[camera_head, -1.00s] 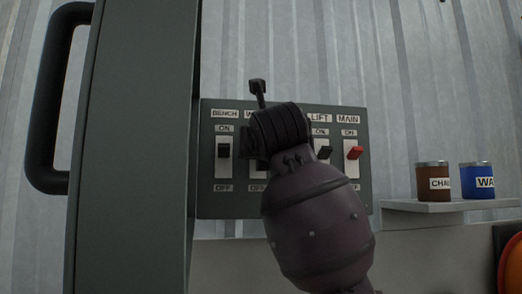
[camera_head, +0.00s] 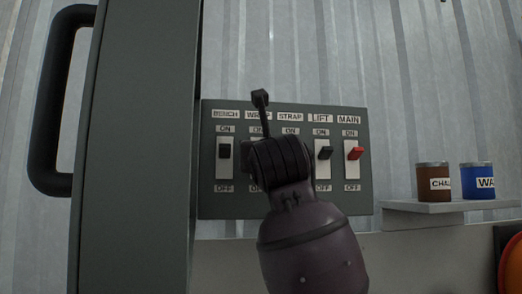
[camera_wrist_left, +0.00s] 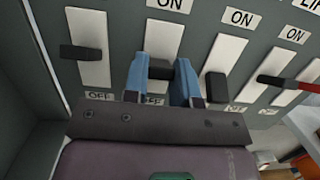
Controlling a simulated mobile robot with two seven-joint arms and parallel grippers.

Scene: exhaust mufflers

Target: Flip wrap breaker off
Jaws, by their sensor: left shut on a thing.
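The breaker panel (camera_head: 215,202) carries a row of switches labelled BENCH, WRAP, STRAP, LIFT and MAIN. My left gripper (camera_wrist_left: 164,84) has its blue fingers closed on the dark wrap breaker lever (camera_wrist_left: 160,69) in the left wrist view. The lever shows in the lower part of its white plate, close above the OFF label. In the head view my left gripper (camera_head: 278,160) covers the lower WRAP and STRAP switches, so the wrap lever is hidden there. My right gripper is not in view.
Beside the wrap lever are the bench lever (camera_head: 225,151), the strap lever (camera_wrist_left: 214,88), the lift lever (camera_head: 324,153) and the red main lever (camera_head: 355,153). A grey cabinet side (camera_head: 135,150) stands left. A shelf (camera_head: 450,207) with a brown can (camera_head: 432,178) and blue can (camera_head: 478,181) is right.

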